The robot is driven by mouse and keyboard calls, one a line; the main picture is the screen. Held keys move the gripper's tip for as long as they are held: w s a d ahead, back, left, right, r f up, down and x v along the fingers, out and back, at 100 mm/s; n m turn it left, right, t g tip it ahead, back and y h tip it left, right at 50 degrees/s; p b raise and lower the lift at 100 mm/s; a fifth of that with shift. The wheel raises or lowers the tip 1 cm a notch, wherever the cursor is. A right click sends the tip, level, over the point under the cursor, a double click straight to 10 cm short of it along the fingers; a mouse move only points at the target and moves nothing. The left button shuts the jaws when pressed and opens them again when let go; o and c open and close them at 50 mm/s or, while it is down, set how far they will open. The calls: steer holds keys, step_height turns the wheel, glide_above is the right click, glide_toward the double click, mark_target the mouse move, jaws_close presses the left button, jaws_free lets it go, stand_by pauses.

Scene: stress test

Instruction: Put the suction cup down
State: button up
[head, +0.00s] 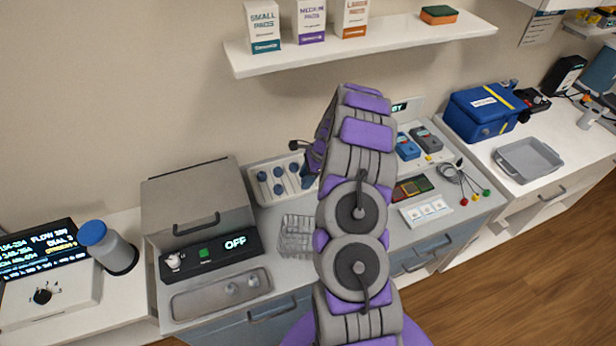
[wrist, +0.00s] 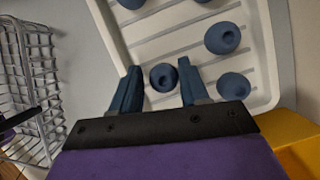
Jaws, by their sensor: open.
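A dark blue suction cup (wrist: 164,77) is on the white grooved tray (wrist: 262,60) in the wrist view. My gripper (wrist: 159,68) is open, with one finger on each side of this cup and a visible gap on both sides. Whether the cup rests fully on the tray cannot be told. More blue cups stand on the same tray, one above right (wrist: 222,38) and one at the right (wrist: 234,86). In the head view the tray (head: 275,203) lies on the counter, and my gripper (head: 309,170) is at its right end, partly hidden by my arm.
A wire basket (head: 296,236) stands close to the tray, and it also shows in the wrist view (wrist: 35,85). A yellow object (wrist: 290,140) is at the lower right. A grey box (head: 195,200) stands left of the tray. A shelf (head: 400,40) hangs above.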

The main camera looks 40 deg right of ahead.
steer(key=shift+d+r, duration=0.1)
steer(key=shift+r, duration=0.2)
steer(key=p+v, duration=0.2)
steer(key=v, duration=1)
steer(key=s+a+r+n+g, duration=0.1)
steer(key=s+a+r+n, duration=0.3)
steer(key=a, duration=0.4)
steer(key=s+a+r+n+g, duration=0.1)
steer(key=s+a+r+n, duration=0.1)
steer(key=a+r+n, duration=0.35)
steer(key=s+a+r+n, duration=0.25)
steer(key=a+r, duration=0.25)
steer(key=a, duration=0.5)
steer(key=s+a+r+n+h, duration=0.1)
steer(key=s+a+n, duration=0.1)
steer(key=s, duration=0.7)
steer(key=s+a+r+n+g+h, duration=0.1)
steer(key=s+a+n, duration=0.1)
steer(key=s+n, duration=0.3)
steer(key=s+a+r+n+h, duration=0.1)
steer(key=s+a+n+h, duration=0.1)
steer(key=s, duration=1.1)
steer(key=shift+a+n+g, duration=0.4)
steer(key=shift+a+n, duration=0.05)
steer(key=shift+n, duration=0.65)
